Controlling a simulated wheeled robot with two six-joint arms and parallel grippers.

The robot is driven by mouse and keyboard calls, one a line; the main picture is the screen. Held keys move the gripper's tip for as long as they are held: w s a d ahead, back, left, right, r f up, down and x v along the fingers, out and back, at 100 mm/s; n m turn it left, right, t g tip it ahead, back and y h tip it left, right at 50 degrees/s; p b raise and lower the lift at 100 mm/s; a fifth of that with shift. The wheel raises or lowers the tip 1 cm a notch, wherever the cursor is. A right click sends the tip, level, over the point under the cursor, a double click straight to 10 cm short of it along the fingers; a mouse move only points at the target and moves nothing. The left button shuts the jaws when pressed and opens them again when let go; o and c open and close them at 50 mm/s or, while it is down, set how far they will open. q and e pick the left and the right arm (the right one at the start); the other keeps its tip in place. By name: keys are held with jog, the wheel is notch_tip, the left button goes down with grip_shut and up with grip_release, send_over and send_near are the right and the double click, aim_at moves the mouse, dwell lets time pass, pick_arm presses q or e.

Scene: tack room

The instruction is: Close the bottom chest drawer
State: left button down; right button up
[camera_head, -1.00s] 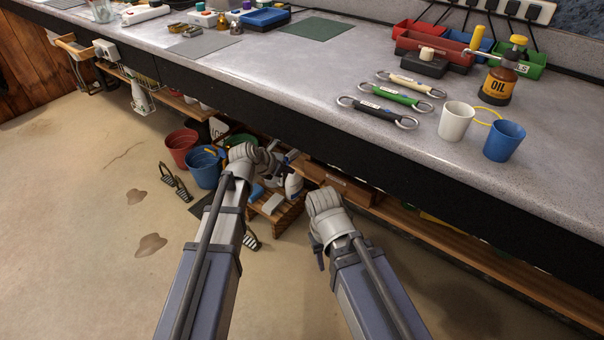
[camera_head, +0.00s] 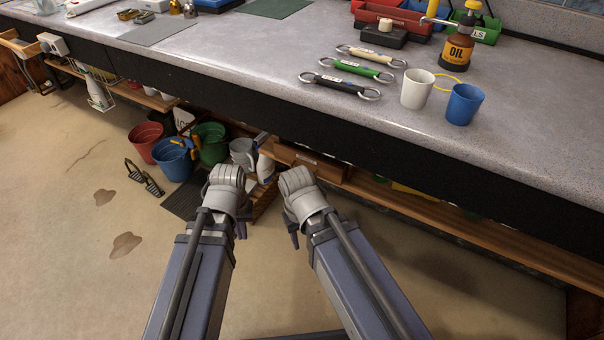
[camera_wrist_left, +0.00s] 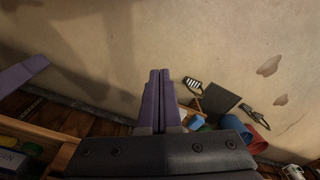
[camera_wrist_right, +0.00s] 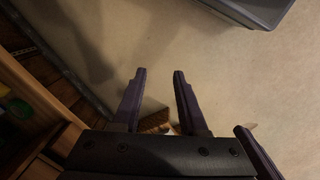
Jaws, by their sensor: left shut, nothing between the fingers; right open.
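A brown wooden drawer unit (camera_head: 312,160), which looks like the chest, sits under the bench just beyond my grippers. My arms hide its lower part, so I cannot tell how far its bottom drawer stands out. My left gripper (camera_wrist_left: 160,75) is shut and empty, pointing at the floor; in the head view only a bit of it shows below the wrist (camera_head: 241,228). My right gripper (camera_wrist_right: 160,72) is open with nothing between its fingers, beside the left one and in front of the unit. Wooden edges show at the left of both wrist views.
The long bench (camera_head: 270,75) overhangs the unit, with a white cup (camera_head: 417,90) and blue cup (camera_head: 463,104) on top. Red (camera_head: 146,142), blue (camera_head: 174,160) and green (camera_head: 209,145) buckets stand left of my arms. A wooden shelf (camera_head: 440,215) runs right.

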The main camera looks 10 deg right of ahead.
jog(key=w+a+f+m+t+y+b, duration=0.1)
jog(key=w+f+m+t+y+b, duration=0.1)
jog(key=w+f+m+y+b, duration=0.4)
jog(key=w+a+f+m+t+y+b, duration=0.2)
jog(key=w+m+t+b, duration=0.15)
jog(key=w+b, duration=0.4)
jog(key=w+d+r+m+t+y+b, duration=0.2)
jog(key=w+d+r+m+t+b, duration=0.1)
jog(key=w+d+m+t+b, duration=0.6)
pick_arm(q)
jog(key=s+d+f+m, duration=0.1)
jog(key=s+d+f, duration=0.1)
jog(key=f, duration=1)
jog(key=s+d+f+m+y, duration=0.1)
jog(key=s+d+f+m, duration=0.1)
jog(key=f, duration=0.9)
jog(key=shift+d+f+g, duration=0.25)
jog(key=shift+f+g, duration=0.05)
jog(key=shift+f, duration=0.1)
pick_arm(e)
jog(key=shift+w+a+f+m+g, duration=0.35)
jog(key=shift+w+a, duration=0.2)
jog(key=shift+w, duration=0.65)
jog(key=shift+w+a+f+m+g, duration=0.25)
jog(key=shift+w+a+m, duration=0.2)
jog(key=shift+w, duration=0.8)
jog(key=shift+w+a+f+m+g, duration=0.3)
jog(key=shift+w+a, duration=0.3)
jog(key=shift+w, duration=0.6)
grip_shut()
